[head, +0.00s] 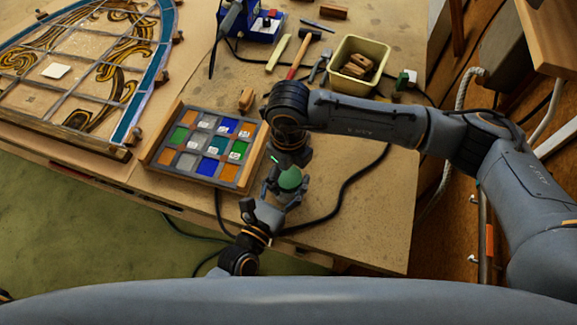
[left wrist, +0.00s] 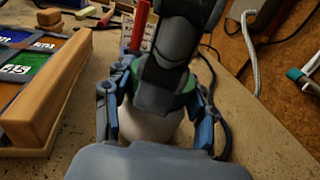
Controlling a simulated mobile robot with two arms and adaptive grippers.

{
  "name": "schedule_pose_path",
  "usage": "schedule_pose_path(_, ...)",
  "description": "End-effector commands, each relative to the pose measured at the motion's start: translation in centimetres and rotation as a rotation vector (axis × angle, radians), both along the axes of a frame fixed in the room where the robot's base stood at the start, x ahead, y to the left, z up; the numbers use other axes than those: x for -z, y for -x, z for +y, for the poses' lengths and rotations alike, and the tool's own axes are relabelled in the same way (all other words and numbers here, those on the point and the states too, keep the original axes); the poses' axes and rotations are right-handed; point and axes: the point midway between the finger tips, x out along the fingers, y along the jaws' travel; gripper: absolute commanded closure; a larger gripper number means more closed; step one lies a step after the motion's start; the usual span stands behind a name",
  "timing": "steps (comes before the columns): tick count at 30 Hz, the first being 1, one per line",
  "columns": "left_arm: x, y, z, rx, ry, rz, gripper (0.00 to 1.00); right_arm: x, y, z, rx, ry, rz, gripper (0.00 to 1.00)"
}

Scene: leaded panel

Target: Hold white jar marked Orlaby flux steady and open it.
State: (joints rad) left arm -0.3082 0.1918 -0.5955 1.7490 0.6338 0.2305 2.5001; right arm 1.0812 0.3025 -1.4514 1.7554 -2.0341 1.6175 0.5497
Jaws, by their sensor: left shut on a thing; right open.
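The jar has a green lid (head: 290,179) and stands near the front edge of the workbench, mostly hidden by my grippers in the head view. In the left wrist view its white body (left wrist: 148,126) shows below the lid. My left gripper (head: 281,197) is shut on the jar's body, with one finger on each side. My right gripper (head: 287,166) is open, pointing down right over the lid. In the left wrist view the right gripper (left wrist: 165,85) covers much of the lid. I cannot tell whether it touches the lid. No label is readable.
A compartment tray (head: 153,156) of coloured glass stands just left of the jar. A leaded panel (head: 80,65) lies farther left. A black cable (head: 345,185) runs right of the jar.

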Motion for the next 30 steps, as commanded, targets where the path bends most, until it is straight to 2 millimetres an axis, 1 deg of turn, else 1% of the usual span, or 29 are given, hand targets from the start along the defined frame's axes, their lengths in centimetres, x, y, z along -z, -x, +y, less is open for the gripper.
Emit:
schedule_pose_path(1,0.55,0.20,0.00,0.004,-0.007,0.011,1.00,0.06,0.00,0.01,0.000,0.000,0.000,0.24)
schedule_pose_path(5,0.56,0.20,0.00,0.004,-0.007,0.011,1.00,0.05,0.01,0.01,-0.001,0.000,0.000,0.24)
schedule_pose_path(6,0.57,0.20,0.00,0.004,-0.007,0.011,1.00,0.05,0.01,0.01,0.000,0.000,0.000,0.32)
schedule_pose_path(8,0.57,0.21,0.00,0.004,-0.007,0.011,1.00,0.04,0.02,0.01,-0.001,0.000,0.000,0.44)
schedule_pose_path(9,0.57,0.22,-0.01,0.004,-0.007,0.011,1.00,0.04,0.02,0.01,-0.001,0.000,0.000,0.52)
schedule_pose_path(11,0.58,0.22,-0.01,0.004,-0.007,0.011,1.00,0.04,0.02,0.01,-0.001,0.000,0.000,0.64)
schedule_pose_path(13,0.58,0.22,-0.01,0.004,-0.007,0.011,1.00,0.04,0.02,0.01,-0.001,0.000,0.000,0.79)
schedule_pose_path(14,0.59,0.22,-0.01,0.004,-0.007,0.012,1.00,0.04,0.02,0.01,-0.001,0.000,0.000,0.80)
schedule_pose_path(17,0.59,0.22,-0.02,0.004,-0.007,0.012,1.00,0.04,0.02,0.01,-0.006,0.000,0.000,0.81)
schedule_pose_path(19,0.59,0.22,-0.02,0.004,-0.007,0.012,1.00,0.03,0.01,0.01,-0.046,0.001,0.001,0.81)
schedule_pose_path(27,0.61,0.24,-0.03,0.005,-0.007,0.012,1.00,-0.03,-0.04,0.02,-0.425,0.000,-0.002,0.80)
schedule_pose_path(30,0.62,0.24,-0.03,0.005,-0.007,0.012,1.00,0.02,0.00,0.00,-0.504,0.001,-0.001,0.81)
